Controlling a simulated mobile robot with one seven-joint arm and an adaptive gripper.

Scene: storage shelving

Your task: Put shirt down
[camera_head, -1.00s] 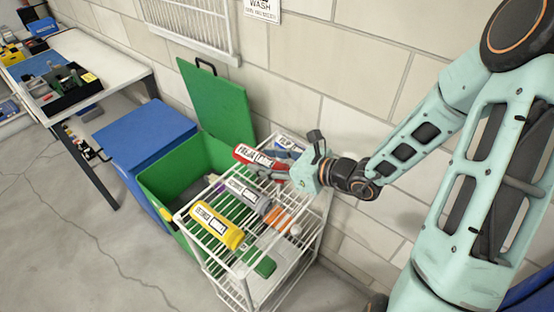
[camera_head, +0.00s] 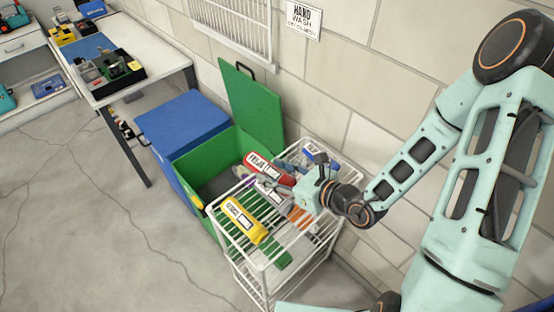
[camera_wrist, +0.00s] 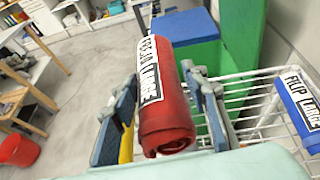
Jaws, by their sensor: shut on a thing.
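A rolled red shirt (camera_head: 268,168) with a white label reading LARGE is held between the fingers of my gripper (camera_head: 290,183). It also shows in the wrist view (camera_wrist: 166,95), between the two blue-grey fingers of my gripper (camera_wrist: 165,90). In the head view the shirt is over the far left part of the white wire rack (camera_head: 262,272), near the open green bin. Whether it touches the rack cannot be told.
A wall is behind.

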